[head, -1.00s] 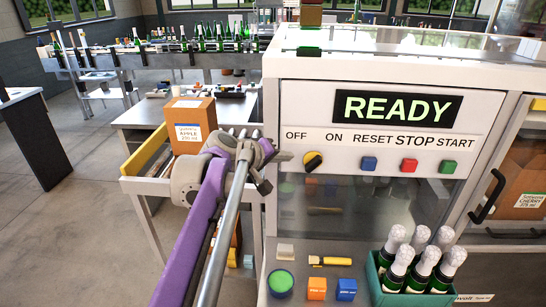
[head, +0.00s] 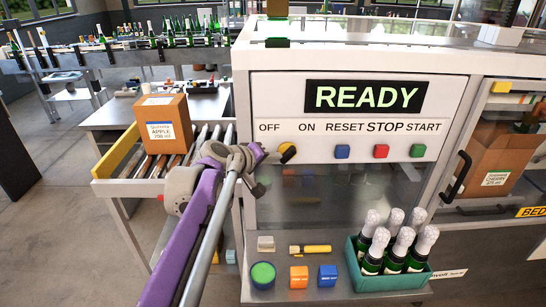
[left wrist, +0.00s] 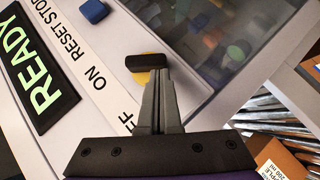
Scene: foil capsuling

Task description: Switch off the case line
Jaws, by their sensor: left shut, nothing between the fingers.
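The selector switch (head: 287,151), a yellow disc with a black handle, sits on the white panel (head: 460,88) below the OFF and ON labels. It also shows in the left wrist view, where its black handle (left wrist: 146,62) lies across the yellow disc. My left gripper (head: 276,157) is shut and empty, its tips at the left side of the switch. In the left wrist view its closed fingertips (left wrist: 155,74) overlap the handle's edge; I cannot tell if they touch. The display (head: 366,97) reads READY. My right gripper is not in view.
Blue (head: 342,152), red (head: 381,151) and green (head: 417,150) buttons sit right of the switch. Below stand a green crate (head: 390,283) of foil-topped bottles and small coloured blocks. An apple carton (head: 162,124) stands on rollers at the left.

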